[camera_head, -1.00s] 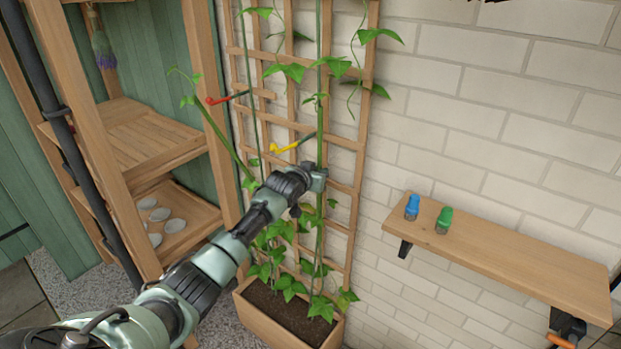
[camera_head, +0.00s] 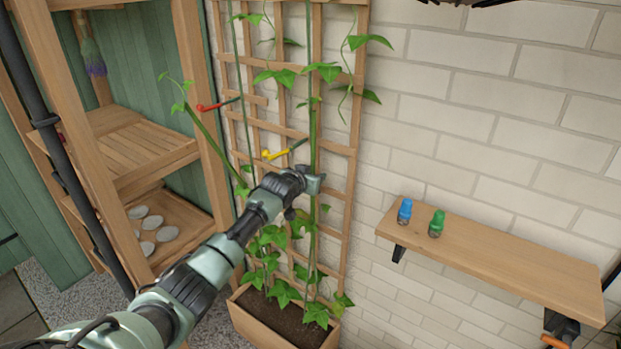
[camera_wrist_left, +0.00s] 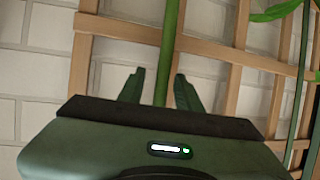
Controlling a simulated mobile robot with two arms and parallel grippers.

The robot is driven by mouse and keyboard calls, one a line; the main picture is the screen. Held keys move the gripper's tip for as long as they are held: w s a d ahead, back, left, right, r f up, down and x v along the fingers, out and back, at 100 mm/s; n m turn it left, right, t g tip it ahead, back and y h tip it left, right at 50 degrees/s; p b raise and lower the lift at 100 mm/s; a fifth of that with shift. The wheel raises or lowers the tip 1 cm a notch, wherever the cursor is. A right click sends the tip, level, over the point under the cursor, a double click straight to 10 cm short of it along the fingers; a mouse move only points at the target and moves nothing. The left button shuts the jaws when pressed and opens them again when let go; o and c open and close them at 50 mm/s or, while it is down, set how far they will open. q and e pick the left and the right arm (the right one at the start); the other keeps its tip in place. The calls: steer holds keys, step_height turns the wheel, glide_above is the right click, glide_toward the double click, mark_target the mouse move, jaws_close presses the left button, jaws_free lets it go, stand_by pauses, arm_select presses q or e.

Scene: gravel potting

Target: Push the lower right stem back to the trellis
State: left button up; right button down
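A wooden trellis (camera_head: 346,150) stands against the brick wall with climbing bean stems. The right stem (camera_head: 314,120) is a green upright stalk along the trellis's right part; it also shows in the left wrist view (camera_wrist_left: 170,45). My left gripper (camera_head: 318,183) is at this stem, about mid-height on the trellis. In the left wrist view its two fingers (camera_wrist_left: 160,90) are apart, with the stem between them and gaps at both sides. The gripper hides part of the stem in the head view. I cannot tell how far the stem stands from the slats. My right gripper is not in view.
A red clip (camera_head: 212,106) and a yellow clip (camera_head: 275,154) are at the trellis. Another stem (camera_head: 208,140) leans out left. A planter (camera_head: 262,325) stands below. A wall shelf (camera_head: 490,258) at right holds a blue item (camera_head: 405,211) and a green item (camera_head: 437,223). Wooden shelving (camera_head: 150,180) stands left.

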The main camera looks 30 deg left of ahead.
arm_select(q)
steer(key=b+v, duration=0.1)
steer(key=v, duration=0.6)
steer(key=shift+s, duration=0.1)
steer(key=shift+d, duration=0.1)
stand_by(0.4)
